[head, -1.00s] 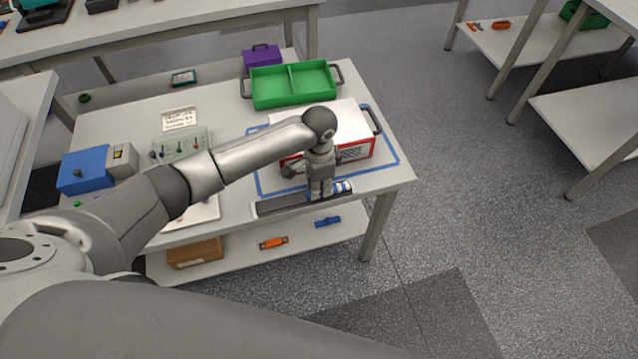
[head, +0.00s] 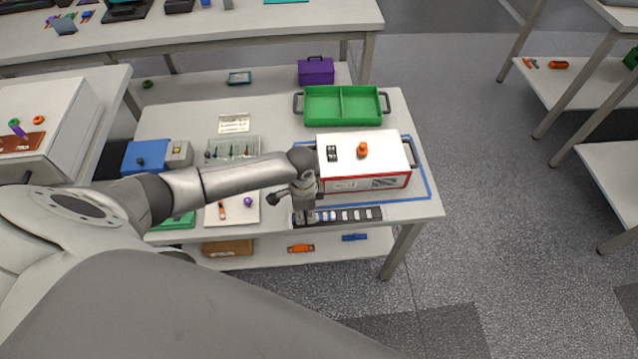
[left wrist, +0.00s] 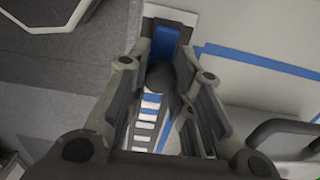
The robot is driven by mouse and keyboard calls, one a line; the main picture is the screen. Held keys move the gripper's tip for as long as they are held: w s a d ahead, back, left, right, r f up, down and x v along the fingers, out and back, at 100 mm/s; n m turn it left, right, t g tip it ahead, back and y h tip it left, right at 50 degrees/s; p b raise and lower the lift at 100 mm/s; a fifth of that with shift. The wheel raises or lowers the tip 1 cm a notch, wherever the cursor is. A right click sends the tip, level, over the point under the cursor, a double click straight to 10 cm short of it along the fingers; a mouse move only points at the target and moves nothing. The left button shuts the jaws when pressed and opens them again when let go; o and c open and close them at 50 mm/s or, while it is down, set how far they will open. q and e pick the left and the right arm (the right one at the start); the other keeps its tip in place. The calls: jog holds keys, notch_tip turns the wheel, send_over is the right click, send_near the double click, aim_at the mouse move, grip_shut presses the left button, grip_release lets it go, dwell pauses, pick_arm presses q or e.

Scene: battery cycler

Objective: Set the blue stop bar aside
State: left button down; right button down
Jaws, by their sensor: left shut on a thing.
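My left gripper (head: 304,214) points down at the left end of a dark slotted strip (head: 377,215) along the table's front edge. In the left wrist view its fingers (left wrist: 162,78) are shut on a dark round knob, with the blue stop bar (left wrist: 166,42) showing just beyond it. The fingers hide part of the bar. In the head view the gripper covers most of the bar, and I cannot tell whether it is clear of the strip. Several white and blue pieces lie in the strip. My right gripper is in neither view.
A white, red-edged box (head: 375,148) with side handles stands behind the strip, inside a blue outline. A green two-part tray (head: 342,90) is at the back. A blue box (head: 146,155) and a pale board (head: 237,216) are left. The lower shelf holds orange (head: 300,248) and blue (head: 354,237) items.

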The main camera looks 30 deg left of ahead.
pick_arm(q)
jog(key=shift+s+a, duration=0.1)
jog(key=shift+a, duration=0.1)
jog(key=c, duration=1.3)
grip_release()
jog(key=shift+s+a, duration=0.1)
jog(key=shift+o, duration=0.2)
jog(key=shift+r, duration=0.5)
notch_tip(320, 180, up, 11)
